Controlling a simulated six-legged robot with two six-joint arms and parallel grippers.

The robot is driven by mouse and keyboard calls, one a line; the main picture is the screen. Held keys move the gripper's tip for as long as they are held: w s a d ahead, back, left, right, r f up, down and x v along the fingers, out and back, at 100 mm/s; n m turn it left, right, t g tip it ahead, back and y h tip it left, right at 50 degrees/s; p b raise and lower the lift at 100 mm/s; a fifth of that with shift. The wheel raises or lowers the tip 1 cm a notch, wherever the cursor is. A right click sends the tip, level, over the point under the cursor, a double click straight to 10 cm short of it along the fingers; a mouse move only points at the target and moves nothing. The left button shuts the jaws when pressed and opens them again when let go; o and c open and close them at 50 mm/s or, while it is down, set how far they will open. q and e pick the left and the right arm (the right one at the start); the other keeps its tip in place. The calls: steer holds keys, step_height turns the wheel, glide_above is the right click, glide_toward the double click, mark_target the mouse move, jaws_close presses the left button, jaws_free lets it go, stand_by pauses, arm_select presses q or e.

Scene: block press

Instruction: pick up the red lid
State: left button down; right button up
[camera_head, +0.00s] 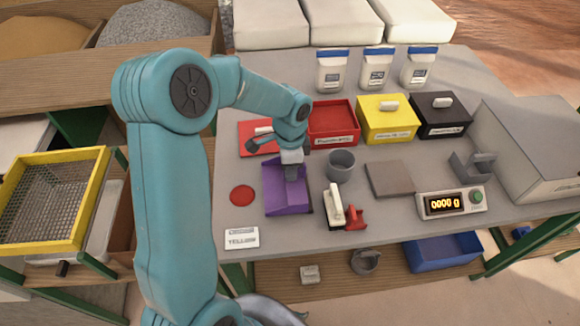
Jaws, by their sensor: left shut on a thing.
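The red lid (246,134) lies flat on the grey table, left of the open red box (345,128). It has a pale handle (263,130), and my left gripper's wrist partly covers its right side. My left gripper (291,176) is below and right of the lid in the picture, pointing down into the purple scoop-like tray (285,204). It is shut on the purple tray, though the exact grip point is hard to see. The tray appears to rest on the table. My right gripper is out of view.
Yellow (388,125) and black (440,122) lidded boxes stand right of the red one. A red disc (242,195), grey cup (341,170), white-handled tool (334,205), grey plate (390,179) and scale (452,204) crowd the table. Jars (376,72) stand behind.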

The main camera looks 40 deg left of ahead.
arm_select(q)
steer(key=shift+f+b, duration=0.3)
steer(key=shift+f, duration=0.2)
steer(key=c, duration=1)
jaws_free()
